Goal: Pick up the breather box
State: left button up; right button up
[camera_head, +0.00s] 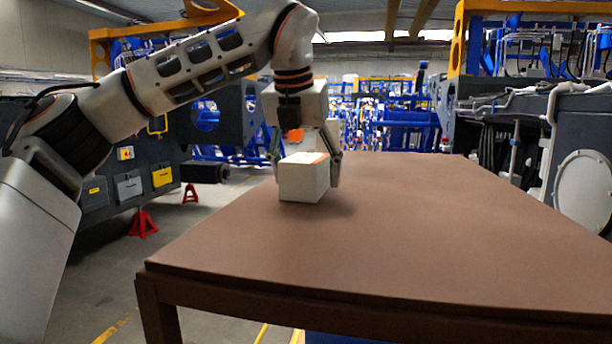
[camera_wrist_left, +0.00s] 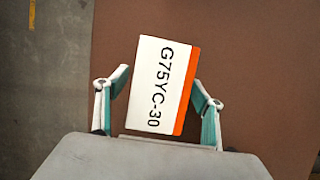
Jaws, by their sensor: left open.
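The breather box (camera_head: 303,182) is a small white box with an orange edge, on the brown table near its left side. In the left wrist view the box (camera_wrist_left: 158,85) shows the print "G75YC-30" and an orange stripe along its right side. My left gripper (camera_head: 306,160) comes down over the box from above, with a finger on either side. In the left wrist view the open fingers of my left gripper (camera_wrist_left: 158,90) flank the near half of the box, with gaps visible on both sides. My right gripper is not in view.
The brown table (camera_head: 400,240) is otherwise bare, with free room right of and in front of the box. Its left edge lies close to the box. A dark chassis with red jack stands (camera_head: 143,224) is at the left. Grey machinery (camera_head: 585,150) stands at the right.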

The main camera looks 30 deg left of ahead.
pick_arm(q)
jog(key=shift+f, duration=0.25)
dwell(0.4)
jog(key=shift+c, duration=0.4)
jog(key=c, duration=1.2)
